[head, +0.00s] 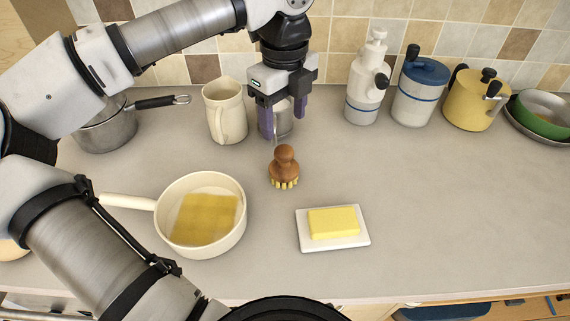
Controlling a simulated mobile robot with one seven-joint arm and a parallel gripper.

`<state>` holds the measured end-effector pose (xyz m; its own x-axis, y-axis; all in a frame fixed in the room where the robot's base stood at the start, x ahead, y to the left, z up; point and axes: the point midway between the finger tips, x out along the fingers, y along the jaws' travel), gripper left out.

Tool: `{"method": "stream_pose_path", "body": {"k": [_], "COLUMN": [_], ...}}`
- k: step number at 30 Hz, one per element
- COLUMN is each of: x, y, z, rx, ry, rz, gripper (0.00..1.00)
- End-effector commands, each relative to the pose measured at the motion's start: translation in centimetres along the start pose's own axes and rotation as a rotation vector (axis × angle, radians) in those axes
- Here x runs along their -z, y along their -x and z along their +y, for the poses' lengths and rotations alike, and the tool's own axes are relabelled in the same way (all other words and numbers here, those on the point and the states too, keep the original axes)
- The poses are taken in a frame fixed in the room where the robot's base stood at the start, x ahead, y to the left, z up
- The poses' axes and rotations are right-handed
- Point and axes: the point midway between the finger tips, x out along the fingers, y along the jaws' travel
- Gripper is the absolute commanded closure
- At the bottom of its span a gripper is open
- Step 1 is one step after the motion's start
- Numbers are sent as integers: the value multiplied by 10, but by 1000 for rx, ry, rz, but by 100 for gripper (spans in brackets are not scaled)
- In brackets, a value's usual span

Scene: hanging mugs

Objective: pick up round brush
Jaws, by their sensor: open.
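The round brush (284,165) stands on the grey counter, with its brown wooden knob up and its pale yellow bristles down. My gripper (284,122) has dark purple fingers pointing down. It is open, above and behind the brush in the head view, near the back of the counter. The fingers are apart from the brush. A grey metal cup-like thing (281,118) shows between and behind the fingers; my gripper partly hides it.
A cream pan (244,232) with a yellow cloth-like square inside stands front left of the brush. A butter dish (335,244) lies front right. A cream pitcher (225,110) stands left of my gripper. Canisters (417,95) line the back right. The right counter is clear.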

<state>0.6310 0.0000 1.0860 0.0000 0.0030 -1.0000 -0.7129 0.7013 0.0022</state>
Motion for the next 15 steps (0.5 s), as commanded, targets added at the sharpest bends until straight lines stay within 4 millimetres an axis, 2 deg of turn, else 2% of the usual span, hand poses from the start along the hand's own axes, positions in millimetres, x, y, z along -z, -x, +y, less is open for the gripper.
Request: {"method": "stream_pose_path", "body": {"k": [4,15], "x": [1,1], "y": [-25,-56], "z": [0,1], "rx": [0,1], "ry": [-4,-7], "rz": [4,6], "gripper": [38,38]}}
